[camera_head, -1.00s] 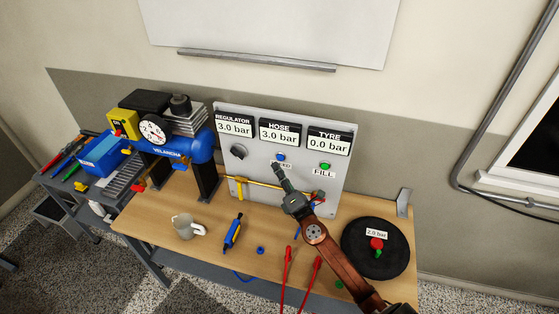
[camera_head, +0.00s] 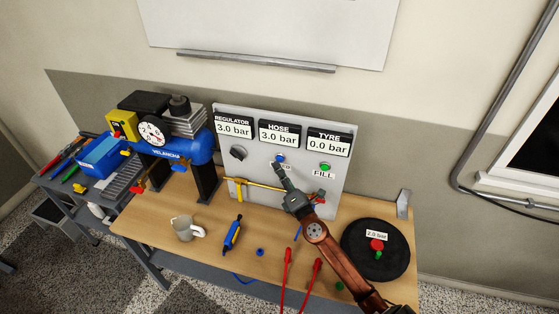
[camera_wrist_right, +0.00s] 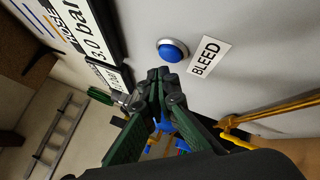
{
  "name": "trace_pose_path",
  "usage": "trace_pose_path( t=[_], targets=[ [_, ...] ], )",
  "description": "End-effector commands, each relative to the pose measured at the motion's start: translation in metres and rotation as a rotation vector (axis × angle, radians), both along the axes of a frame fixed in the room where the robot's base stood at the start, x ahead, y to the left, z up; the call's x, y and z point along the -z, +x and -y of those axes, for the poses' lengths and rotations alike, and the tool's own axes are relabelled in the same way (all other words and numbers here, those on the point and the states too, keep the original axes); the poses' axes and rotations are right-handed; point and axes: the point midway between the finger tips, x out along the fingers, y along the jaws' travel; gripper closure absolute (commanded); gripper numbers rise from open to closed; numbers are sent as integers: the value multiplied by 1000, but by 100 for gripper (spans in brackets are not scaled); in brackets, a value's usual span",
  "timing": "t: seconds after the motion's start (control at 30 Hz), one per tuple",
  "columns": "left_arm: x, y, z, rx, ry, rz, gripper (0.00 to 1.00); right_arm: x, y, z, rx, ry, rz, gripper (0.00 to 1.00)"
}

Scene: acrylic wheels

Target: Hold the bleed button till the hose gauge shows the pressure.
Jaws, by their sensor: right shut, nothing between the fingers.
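The blue bleed button (camera_head: 280,158) sits on the grey panel (camera_head: 258,172), under the hose gauge (camera_head: 279,132), which reads 3.0 bar. The button also shows in the right wrist view (camera_wrist_right: 172,50), beside the BLEED label (camera_wrist_right: 205,56). My right gripper (camera_head: 279,167) is shut and empty. Its tips (camera_wrist_right: 158,74) are close to the button, just short of it in the wrist view; I see no clear contact. The regulator gauge (camera_head: 233,125) reads 3.0 bar and the tyre gauge (camera_head: 329,138) reads 0.0 bar. My left gripper is not in view.
A green fill button (camera_head: 325,167) is right of the bleed button. A yellow pipe (camera_head: 262,184) crosses the panel low. A mug (camera_head: 184,228), a blue tool (camera_head: 232,234) and a black wheel (camera_head: 360,262) tagged 2.0 bar are on the bench. A blue compressor (camera_head: 187,147) stands left.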

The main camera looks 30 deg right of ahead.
Motion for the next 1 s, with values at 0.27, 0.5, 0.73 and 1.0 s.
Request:
trace_pose_path(
  t=[0.27,0.5,0.73,1.0],
  targets=[
    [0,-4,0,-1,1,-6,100,0,0,0,0,0,0,100],
    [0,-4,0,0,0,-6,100,0,0,0,0,0,0,100],
    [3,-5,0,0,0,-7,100,0,3,3,0,0,0,100],
    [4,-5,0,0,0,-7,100,0,6,6,0,0,0,100]
  ],
)
